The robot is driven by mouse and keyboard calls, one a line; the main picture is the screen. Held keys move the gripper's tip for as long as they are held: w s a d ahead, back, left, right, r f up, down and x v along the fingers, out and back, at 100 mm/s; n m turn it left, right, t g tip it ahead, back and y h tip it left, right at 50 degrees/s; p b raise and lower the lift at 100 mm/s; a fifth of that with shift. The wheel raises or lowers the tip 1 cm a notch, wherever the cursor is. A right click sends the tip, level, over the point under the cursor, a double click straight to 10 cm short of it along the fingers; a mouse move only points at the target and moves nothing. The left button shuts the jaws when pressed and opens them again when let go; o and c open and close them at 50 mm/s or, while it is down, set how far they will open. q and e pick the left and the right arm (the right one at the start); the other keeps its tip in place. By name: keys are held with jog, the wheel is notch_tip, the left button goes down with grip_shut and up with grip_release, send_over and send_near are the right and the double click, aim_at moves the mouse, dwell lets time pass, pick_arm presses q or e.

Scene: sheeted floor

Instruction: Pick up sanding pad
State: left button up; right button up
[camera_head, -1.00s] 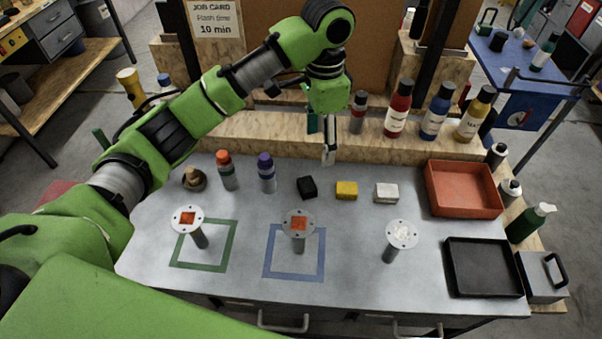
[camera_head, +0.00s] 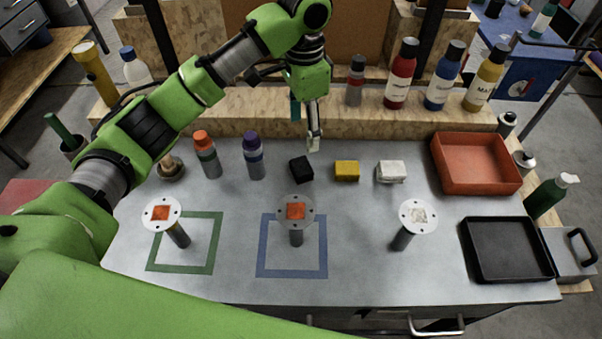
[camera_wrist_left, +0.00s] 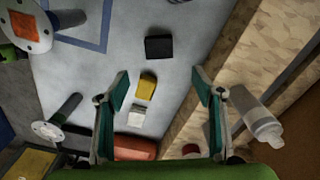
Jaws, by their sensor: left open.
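Three small pads lie in a row on the grey worktop: a black one (camera_head: 301,169), a yellow one (camera_head: 347,171) and a white one (camera_head: 391,171). Which of them is the sanding pad, I cannot tell for certain. My left gripper (camera_head: 305,128) is open and empty, pointing down above the back of the worktop, behind the black pad. In the left wrist view, the black pad (camera_wrist_left: 159,48) lies beyond the open fingertips (camera_wrist_left: 160,88). The yellow pad (camera_wrist_left: 146,86) and the white pad (camera_wrist_left: 137,116) show between the fingers. My right gripper is not in view.
Three round-topped posts (camera_head: 162,214) (camera_head: 295,212) (camera_head: 418,216) stand in front. Orange-capped (camera_head: 207,155) and purple-capped (camera_head: 254,157) bottles stand left of the pads. A red tray (camera_head: 476,164) and black tray (camera_head: 507,250) lie right. A wooden ledge (camera_head: 240,122) runs behind.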

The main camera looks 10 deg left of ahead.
pick_arm(q)
jog(key=p, duration=0.1)
send_over(301, 165)
jog(key=f, duration=0.7)
jog(key=shift+w+d+f, duration=0.1)
jog(key=shift+d, duration=0.1)
jog(key=shift+f, duration=0.55)
jog(key=shift+f+p, duration=0.3)
jog(key=shift+f, duration=0.05)
notch_tip(301, 165, down, 4)
jog(key=shift+a+f+p, duration=0.1)
jog(key=shift+a+p, duration=0.05)
jog(key=shift+p, duration=0.35)
jog(key=shift+c, duration=0.7)
jog(key=c, duration=1)
